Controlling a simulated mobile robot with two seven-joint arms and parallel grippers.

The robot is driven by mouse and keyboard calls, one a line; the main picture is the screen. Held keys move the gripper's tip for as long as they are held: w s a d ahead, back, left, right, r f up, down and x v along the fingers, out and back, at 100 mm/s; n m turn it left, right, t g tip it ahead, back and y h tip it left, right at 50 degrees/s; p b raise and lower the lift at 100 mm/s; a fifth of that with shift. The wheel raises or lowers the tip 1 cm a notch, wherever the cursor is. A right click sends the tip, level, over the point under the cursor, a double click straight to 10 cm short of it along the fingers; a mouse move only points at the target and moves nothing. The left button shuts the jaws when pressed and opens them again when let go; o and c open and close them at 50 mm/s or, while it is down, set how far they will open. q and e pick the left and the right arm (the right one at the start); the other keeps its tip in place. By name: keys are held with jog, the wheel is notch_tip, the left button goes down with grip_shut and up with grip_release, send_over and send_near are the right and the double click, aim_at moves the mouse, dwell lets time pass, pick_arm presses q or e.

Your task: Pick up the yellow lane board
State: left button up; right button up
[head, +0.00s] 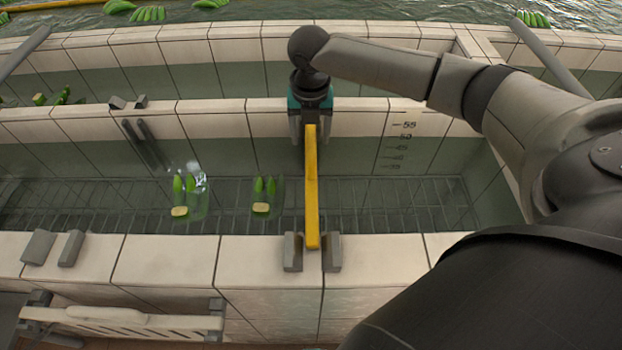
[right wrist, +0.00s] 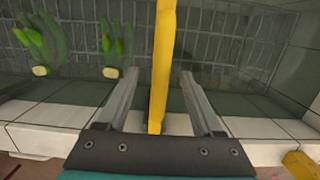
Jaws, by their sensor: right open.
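The yellow lane board (head: 312,190) is a long narrow bar spanning the water channel. Its near end rests between two grey brackets (head: 292,252) on the near tiled wall. Its far end is hidden under my right gripper (head: 311,135), at the far wall. My right gripper points down, with its fingers on either side of the board. In the right wrist view, the yellow board (right wrist: 163,70) runs between the open fingers (right wrist: 159,85), with a visible gap on each side. My left gripper is not in view.
An empty bracket pair (head: 40,247) sits on the near wall. A pale slotted rail (head: 120,320) is at lower left.

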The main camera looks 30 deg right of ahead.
jog(key=f, duration=0.5)
jog(key=shift+w+d, duration=0.25)
jog(key=shift+d, duration=0.05)
jog(key=shift+c, duration=0.4)
grip_shut()
jog(key=shift+r, duration=0.1)
